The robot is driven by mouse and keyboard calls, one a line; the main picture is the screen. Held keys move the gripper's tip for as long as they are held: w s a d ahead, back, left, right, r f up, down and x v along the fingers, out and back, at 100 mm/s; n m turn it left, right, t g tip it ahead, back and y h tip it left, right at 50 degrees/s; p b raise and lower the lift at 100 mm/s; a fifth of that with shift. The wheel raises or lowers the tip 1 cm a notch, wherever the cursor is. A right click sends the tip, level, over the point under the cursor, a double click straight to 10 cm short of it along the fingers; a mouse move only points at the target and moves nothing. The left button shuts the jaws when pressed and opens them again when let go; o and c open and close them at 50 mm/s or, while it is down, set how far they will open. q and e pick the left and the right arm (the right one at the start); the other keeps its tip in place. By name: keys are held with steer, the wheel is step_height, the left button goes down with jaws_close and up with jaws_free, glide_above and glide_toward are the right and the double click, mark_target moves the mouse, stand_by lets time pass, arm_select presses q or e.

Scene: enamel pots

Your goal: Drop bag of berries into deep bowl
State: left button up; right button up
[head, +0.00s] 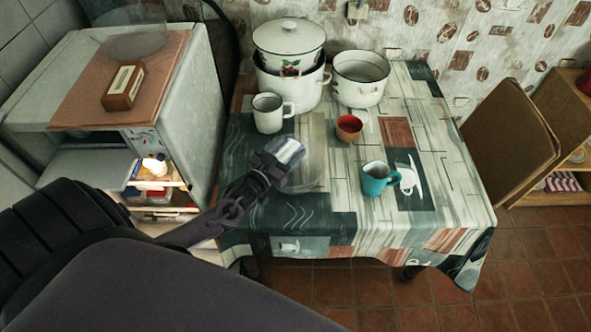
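My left gripper (272,165) reaches over the front left part of the table. A shiny silver piece (288,150) shows at its tip; I cannot tell whether it is part of the gripper or something held. A clear, see-through bowl-like thing (306,180) is just right of the tip, partly hidden by it. A small bowl, red inside (349,124), stands farther back on the table, apart from the gripper. I cannot make out a bag of berries for certain, nor which vessel is the deep bowl. My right gripper is not in view.
The patterned table (440,185) holds a lidded enamel pot stack (290,70), an open white pot (360,80), a white mug (268,115) and a teal mug (376,180). An open fridge (195,90) stands left. A chair (510,140) stands right. The table's right side is clear.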

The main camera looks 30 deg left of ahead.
arm_select(q)
steer(key=o, duration=0.4)
steer(key=shift+o, duration=0.2)
steer(key=s, duration=0.2)
steer(key=s+b, duration=0.1)
steer(key=s, duration=0.4)
steer(key=shift+s+a, duration=0.3)
steer(key=shift+s, duration=0.1)
